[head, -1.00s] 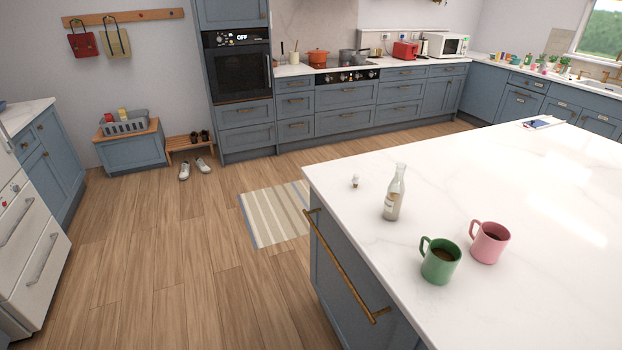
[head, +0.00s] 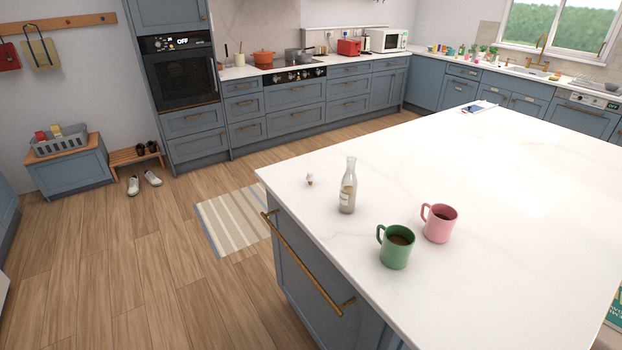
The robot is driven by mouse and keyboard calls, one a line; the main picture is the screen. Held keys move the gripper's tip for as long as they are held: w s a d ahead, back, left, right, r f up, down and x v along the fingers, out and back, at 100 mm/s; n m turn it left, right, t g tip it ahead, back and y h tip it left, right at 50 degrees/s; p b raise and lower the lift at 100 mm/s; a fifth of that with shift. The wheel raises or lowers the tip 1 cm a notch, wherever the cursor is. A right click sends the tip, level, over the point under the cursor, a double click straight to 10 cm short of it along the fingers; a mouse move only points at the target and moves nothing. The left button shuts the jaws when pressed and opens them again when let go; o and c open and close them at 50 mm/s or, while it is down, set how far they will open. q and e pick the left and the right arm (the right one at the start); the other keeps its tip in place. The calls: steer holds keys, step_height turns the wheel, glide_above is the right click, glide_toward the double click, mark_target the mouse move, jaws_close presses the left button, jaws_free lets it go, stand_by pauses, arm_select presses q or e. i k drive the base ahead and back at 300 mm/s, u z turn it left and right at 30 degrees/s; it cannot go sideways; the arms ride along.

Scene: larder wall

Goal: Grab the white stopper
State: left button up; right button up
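A small white stopper (head: 310,180) stands on the white island top, near its far left corner. A glass bottle (head: 348,187) with a pale label and no stopper in its neck stands upright just to the right of it. The stopper and bottle are apart. Neither of my grippers shows in the head view.
A green mug (head: 396,246) and a pink mug (head: 439,223), both with dark drink, stand on the island top (head: 500,240) to the right of the bottle. A phone or notebook (head: 478,108) lies at the far edge. A brass rail (head: 308,264) runs along the island's side.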

mark_target(310, 178)
steer(key=z, duration=0.55)
steer(key=k, duration=1.15)
steer(key=u, duration=0.45)
steer(key=i, duration=1.6)
steer(key=z, duration=0.75)
